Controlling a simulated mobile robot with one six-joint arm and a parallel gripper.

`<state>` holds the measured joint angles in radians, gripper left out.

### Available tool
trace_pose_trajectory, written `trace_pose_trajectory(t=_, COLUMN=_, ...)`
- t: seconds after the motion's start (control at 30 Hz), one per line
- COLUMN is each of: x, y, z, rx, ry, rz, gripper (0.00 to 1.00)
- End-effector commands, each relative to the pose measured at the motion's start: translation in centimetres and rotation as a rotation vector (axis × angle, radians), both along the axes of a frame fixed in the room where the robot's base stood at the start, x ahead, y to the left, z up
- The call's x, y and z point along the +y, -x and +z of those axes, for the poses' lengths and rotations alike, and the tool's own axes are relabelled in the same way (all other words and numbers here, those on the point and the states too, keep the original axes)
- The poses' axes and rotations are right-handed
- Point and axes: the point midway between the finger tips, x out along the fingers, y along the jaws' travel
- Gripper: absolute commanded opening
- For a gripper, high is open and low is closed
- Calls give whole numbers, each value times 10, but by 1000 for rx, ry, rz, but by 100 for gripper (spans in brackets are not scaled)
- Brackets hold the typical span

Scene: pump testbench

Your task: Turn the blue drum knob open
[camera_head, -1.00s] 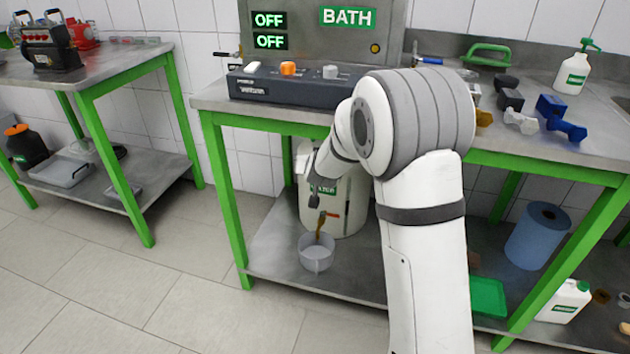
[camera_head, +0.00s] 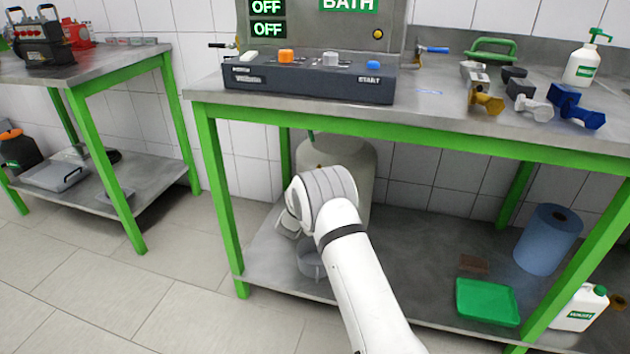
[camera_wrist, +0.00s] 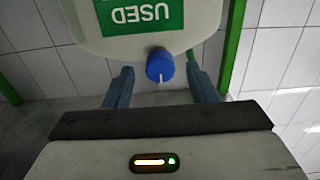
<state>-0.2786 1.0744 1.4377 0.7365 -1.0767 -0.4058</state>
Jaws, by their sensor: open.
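The blue drum knob (camera_wrist: 160,66) shows in the wrist view on the pale drum (camera_wrist: 95,38), beside its green label, which reads USED upside down. A thin white mark on the knob points down in that picture. My gripper (camera_wrist: 160,80) is open, with one finger on each side of the knob and visible gaps between. I cannot tell how deep the fingers reach around it. In the head view, the drum (camera_head: 352,160) stands on the lower shelf under the bench.
A grey bowl (camera_head: 310,260) stands on the lower shelf (camera_head: 420,235), partly behind my arm. The bench's green front rail (camera_head: 420,138) runs above my arm. A green tray (camera_head: 487,301) and a blue roll (camera_head: 547,240) are to the right. The floor at left is clear.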

Motion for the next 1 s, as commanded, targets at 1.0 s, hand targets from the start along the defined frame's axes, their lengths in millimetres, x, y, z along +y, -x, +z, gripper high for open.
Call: trace_pose_trajectory(t=1.0, x=-13, y=-36, z=0, rx=1, ry=1, rz=2, gripper=19)
